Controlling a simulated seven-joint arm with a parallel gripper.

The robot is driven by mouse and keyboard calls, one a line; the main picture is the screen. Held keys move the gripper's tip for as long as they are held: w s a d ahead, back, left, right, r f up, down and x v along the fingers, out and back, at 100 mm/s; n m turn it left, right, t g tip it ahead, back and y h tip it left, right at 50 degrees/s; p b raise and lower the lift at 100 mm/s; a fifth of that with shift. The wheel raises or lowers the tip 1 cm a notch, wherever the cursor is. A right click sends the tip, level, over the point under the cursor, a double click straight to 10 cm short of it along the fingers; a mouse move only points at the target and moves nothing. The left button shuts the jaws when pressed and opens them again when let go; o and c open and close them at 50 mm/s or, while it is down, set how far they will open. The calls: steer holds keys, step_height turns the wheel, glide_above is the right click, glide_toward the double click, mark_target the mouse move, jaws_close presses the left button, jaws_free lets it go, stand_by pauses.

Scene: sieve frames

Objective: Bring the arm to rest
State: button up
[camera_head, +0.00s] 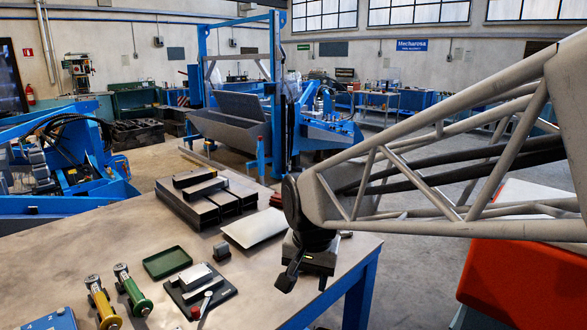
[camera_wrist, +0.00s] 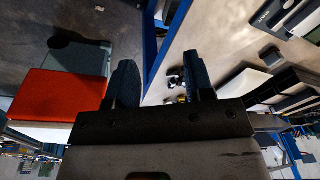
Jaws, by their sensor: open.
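My gripper (camera_head: 304,281) hangs from the grey lattice arm over the right front edge of the workbench (camera_head: 110,230). Its two dark fingers point down and stand apart. In the wrist view my gripper (camera_wrist: 160,60) shows the same wide gap, with nothing held between the fingers. The bench's blue edge and some small blurred items show beyond the gap. In the head view the gripper's height above the bench is hard to judge.
A stack of dark rectangular boxes (camera_head: 200,210), a pale sheet (camera_head: 255,227), a green tray (camera_head: 167,262), a black block with plates (camera_head: 215,293), and yellow (camera_head: 102,303) and green (camera_head: 132,290) handled tools lie on the bench. A red-orange box (camera_head: 530,270) stands at right.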

steer(key=s+d+n+t, duration=0.1)
steer(key=s+d+n, duration=0.2)
steer(key=s+d, duration=1.2)
steer(key=shift+s+d+f+h, duration=0.25)
steer(key=shift+s+d+h, duration=0.05)
